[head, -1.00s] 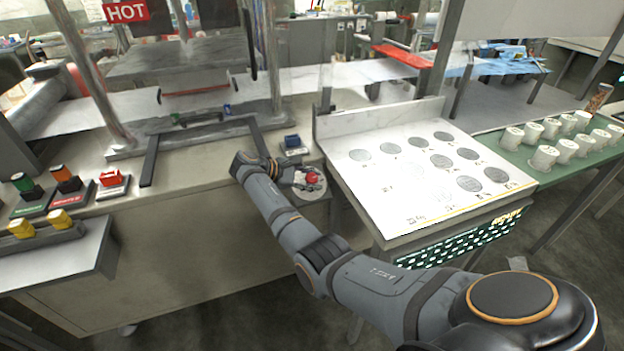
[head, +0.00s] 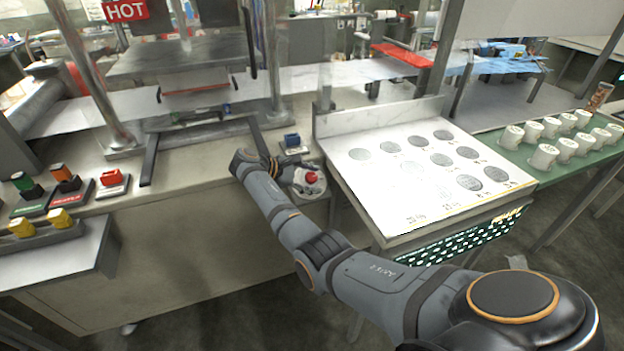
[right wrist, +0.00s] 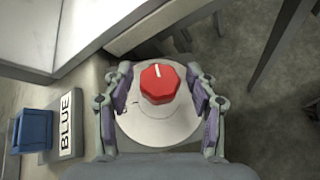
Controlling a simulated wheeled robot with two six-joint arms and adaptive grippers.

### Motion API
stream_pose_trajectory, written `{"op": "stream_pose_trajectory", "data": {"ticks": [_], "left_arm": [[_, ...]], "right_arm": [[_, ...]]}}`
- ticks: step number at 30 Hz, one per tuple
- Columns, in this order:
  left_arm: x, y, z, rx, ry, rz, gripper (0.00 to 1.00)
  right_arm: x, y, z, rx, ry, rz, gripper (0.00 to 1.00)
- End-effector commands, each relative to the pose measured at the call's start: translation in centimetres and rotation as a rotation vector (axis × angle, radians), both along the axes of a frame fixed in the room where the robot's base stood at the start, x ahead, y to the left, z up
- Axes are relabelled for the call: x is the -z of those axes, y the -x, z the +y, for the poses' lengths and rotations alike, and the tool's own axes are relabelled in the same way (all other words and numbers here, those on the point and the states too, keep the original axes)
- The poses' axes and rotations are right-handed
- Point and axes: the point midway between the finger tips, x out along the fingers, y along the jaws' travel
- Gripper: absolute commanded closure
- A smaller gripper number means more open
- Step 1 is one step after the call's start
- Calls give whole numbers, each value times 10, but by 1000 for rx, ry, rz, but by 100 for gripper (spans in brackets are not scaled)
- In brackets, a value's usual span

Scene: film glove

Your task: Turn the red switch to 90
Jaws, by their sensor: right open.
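The red switch (right wrist: 159,84) is a faceted knob with a white pointer line on top, set on a round pale dial plate (right wrist: 150,128). In the right wrist view the pointer line points nearly to the top of the picture. My right gripper (right wrist: 160,98) is open, with one finger on each side of the knob and a gap visible on both sides. In the head view the red switch (head: 311,178) shows just right of my right gripper (head: 300,178), and the gripper partly hides the dial. The dial's marks are too small to read. My left gripper is not in view.
A blue switch (head: 291,140) with a label reading BLUE (right wrist: 66,124) stands close beside the dial. A white panel with grey discs (head: 360,200) is to the right. Green, orange and red buttons (head: 112,177) are at the left, below a press with a HOT sign (head: 125,11).

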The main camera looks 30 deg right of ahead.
Motion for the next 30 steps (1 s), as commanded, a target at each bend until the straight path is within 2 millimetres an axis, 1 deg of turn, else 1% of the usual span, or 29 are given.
{"op": "stream_pose_trajectory", "data": {"ticks": [2, 4, 12, 15, 18, 22, 30], "left_arm": [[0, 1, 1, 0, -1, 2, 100], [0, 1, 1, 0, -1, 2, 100], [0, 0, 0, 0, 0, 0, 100], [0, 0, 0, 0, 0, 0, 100], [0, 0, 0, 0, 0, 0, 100], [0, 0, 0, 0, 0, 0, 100], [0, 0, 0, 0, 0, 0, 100]], "right_arm": [[-2, -1, 4, -1, 0, -1, 42], [-8, -3, 12, -2, -2, -2, 42], [-42, -11, 67, -2, -2, -2, 42], [-52, -14, 83, -2, -1, 0, 42], [-59, -15, 94, -1, -1, 0, 42], [-63, -16, 100, 0, 0, 0, 42], [-63, -16, 101, 0, 0, 0, 42]]}}
